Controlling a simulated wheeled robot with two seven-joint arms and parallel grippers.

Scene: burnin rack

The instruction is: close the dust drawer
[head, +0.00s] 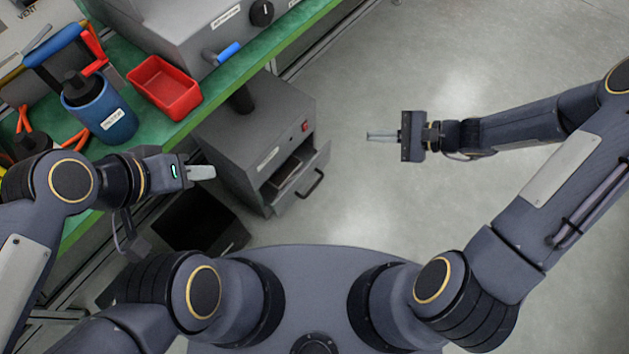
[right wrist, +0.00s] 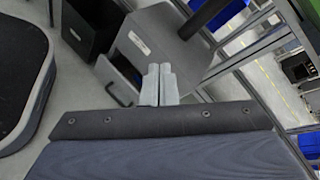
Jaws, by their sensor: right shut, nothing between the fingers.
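The dust drawer (head: 303,183) is in the front of a grey floor unit (head: 248,122) below the bench. It stands partly open, with its dark inside showing and a dark handle (head: 312,184) on its front. In the right wrist view the open drawer (right wrist: 113,83) shows left of the fingertips. My right gripper (head: 368,136) is shut and empty, in the air to the right of the drawer and apart from it. Its shut fingers (right wrist: 158,85) show in the right wrist view. My left gripper (head: 213,172) is left of the unit; whether its fingers are apart is unclear.
A green bench (head: 255,72) at the upper left carries a red bin (head: 163,88), a blue canister (head: 100,108) and a grey machine. A black open box (head: 198,222) stands on the floor left of the unit. The floor at the right is clear.

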